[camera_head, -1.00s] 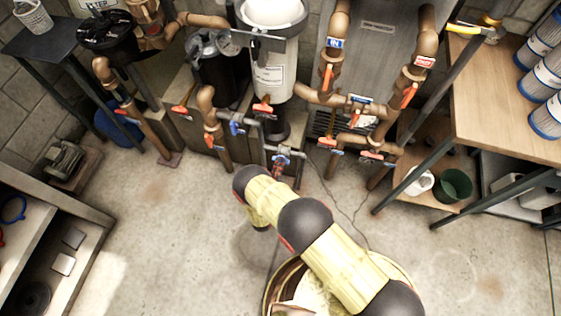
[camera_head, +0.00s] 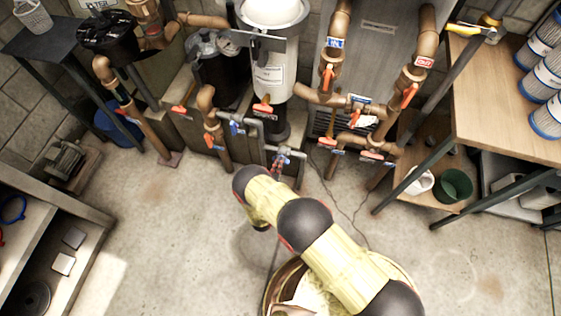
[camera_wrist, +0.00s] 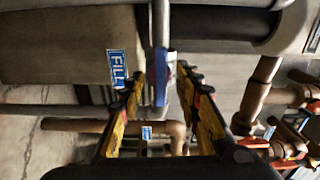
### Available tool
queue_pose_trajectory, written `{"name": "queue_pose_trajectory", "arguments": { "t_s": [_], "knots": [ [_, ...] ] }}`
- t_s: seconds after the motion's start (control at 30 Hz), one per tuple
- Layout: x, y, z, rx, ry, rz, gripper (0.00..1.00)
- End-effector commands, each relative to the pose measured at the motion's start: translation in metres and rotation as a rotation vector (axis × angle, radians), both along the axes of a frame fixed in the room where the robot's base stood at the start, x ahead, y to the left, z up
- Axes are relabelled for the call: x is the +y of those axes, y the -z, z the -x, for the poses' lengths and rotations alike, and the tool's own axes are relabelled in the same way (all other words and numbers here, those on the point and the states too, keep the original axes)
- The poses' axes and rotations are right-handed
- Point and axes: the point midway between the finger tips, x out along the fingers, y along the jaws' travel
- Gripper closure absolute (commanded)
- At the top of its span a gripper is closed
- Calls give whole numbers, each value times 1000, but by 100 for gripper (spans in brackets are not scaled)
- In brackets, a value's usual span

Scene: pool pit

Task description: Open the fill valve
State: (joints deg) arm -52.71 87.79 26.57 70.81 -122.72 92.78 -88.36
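The fill valve's blue handle (camera_wrist: 161,78) hangs below a grey pipe in the wrist view, in line with the gap between my fingers. A blue FILL label (camera_wrist: 117,68) is just left of it. My gripper (camera_wrist: 160,88) is open, with one yellow-and-black finger on each side of the handle. I cannot tell whether either finger touches it. In the head view, a blue-handled valve (camera_head: 284,150) on the grey pipe is just beyond my arm's end. My gripper is mostly hidden there by my wrist.
Brown pipes with orange valve handles (camera_head: 327,78) stand close around. Another blue handle (camera_head: 235,128) is to the left on the grey pipe. A white filter tank (camera_head: 270,60) stands behind. A wooden workbench (camera_head: 485,100) is at right, a shelf (camera_head: 40,190) at left. The floor between is mostly clear.

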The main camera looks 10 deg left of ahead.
Motion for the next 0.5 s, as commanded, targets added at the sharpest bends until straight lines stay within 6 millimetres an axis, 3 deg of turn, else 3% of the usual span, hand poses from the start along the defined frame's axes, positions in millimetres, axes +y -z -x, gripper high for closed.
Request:
{"name": "queue_pose_trajectory", "arguments": {
  "t_s": [0.23, 0.5],
  "knots": [
    [1, 0, 6, 0, -2, 0, 67],
    [4, 0, 39, 1, -2, 0, 67]
  ]
}}
